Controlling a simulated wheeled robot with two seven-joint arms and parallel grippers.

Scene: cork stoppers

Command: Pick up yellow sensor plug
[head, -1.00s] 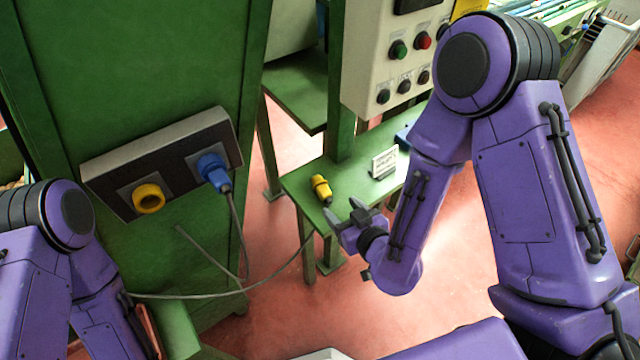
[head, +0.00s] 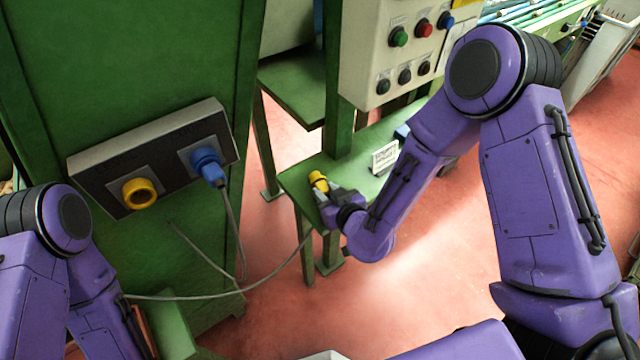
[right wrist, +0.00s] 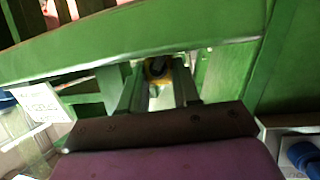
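The yellow sensor plug (head: 318,181) lies on the small green shelf (head: 296,181), near its left end. My right gripper (head: 323,196) is right at the plug and covers its lower part in the head view. In the right wrist view the plug (right wrist: 157,70) shows between the far ends of the two fingers (right wrist: 158,88). The fingers stand apart, with a gap around the plug; I cannot tell whether they touch it. My left arm is at the lower left of the head view, but its gripper does not show.
A grey socket panel (head: 100,164) on the green cabinet has a yellow socket (head: 139,194) and a blue plug (head: 207,165) with a grey cable. A small white sign (head: 385,158) stands on the shelf to the right. A control box (head: 398,55) hangs above.

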